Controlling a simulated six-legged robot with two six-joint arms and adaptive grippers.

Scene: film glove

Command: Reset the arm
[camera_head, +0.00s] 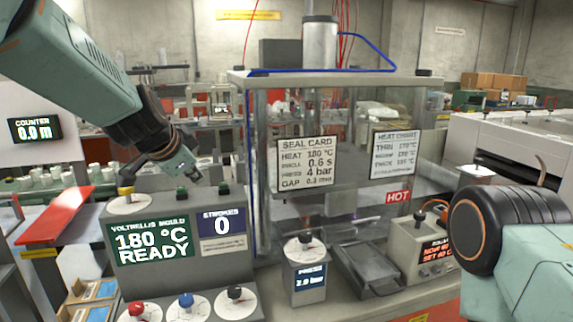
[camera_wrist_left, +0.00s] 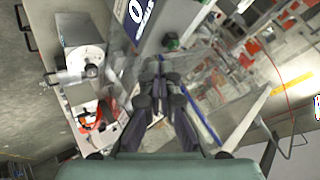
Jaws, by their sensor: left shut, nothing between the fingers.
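My left arm comes in from the upper left in the head view. Its gripper (camera_head: 194,176) is shut and empty, hanging just above the top of the grey control box (camera_head: 180,255) that reads "180 °C READY". In the left wrist view the same gripper (camera_wrist_left: 161,95) shows its two fingers pointing away from the camera, with nothing between them.
A clear-walled press (camera_head: 330,200) with a seal card (camera_head: 306,163) stands right of the control box. A pressure dial box (camera_head: 305,262), a grey tray (camera_head: 366,268) and a heater box (camera_head: 420,245) stand before it. A red panel (camera_head: 55,215) is at left.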

